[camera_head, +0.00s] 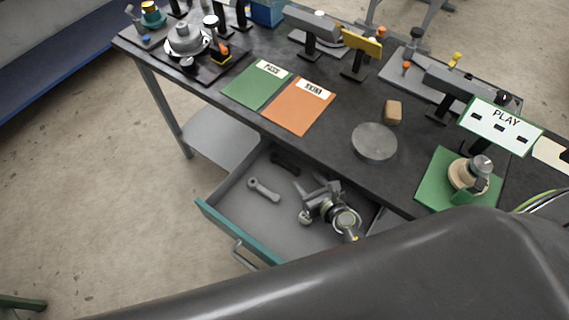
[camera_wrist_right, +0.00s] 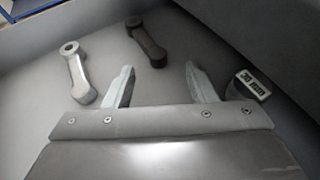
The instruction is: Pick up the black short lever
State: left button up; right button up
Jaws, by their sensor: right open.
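The black short lever (camera_head: 285,163) lies on the floor of the open drawer, near its back wall under the table edge. In the right wrist view the black lever (camera_wrist_right: 147,42) lies beyond the fingertips, a little left of the middle of the gap. My right gripper (camera_head: 312,187) is inside the drawer, open and empty; its two fingers (camera_wrist_right: 160,78) show apart in the wrist view. A light grey lever (camera_head: 263,189) lies to the left, and it also shows in the wrist view (camera_wrist_right: 76,72). My left gripper is not in view.
The drawer's teal front (camera_head: 237,233) and grey walls surround the gripper. A piece marked 30 mm (camera_wrist_right: 252,85) lies right of the right finger. Above, the dark table holds a round grey disc (camera_head: 374,142), green and orange sheets (camera_head: 299,106) and several fixtures.

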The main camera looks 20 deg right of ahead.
aim_at(298, 174)
jog(key=shift+a+b+x, duration=0.2)
jog(key=shift+b+x, duration=0.3)
jog(key=shift+x, duration=2.25)
jog(key=shift+s+f, duration=0.1)
jog(key=shift+f, duration=0.05)
grip_shut()
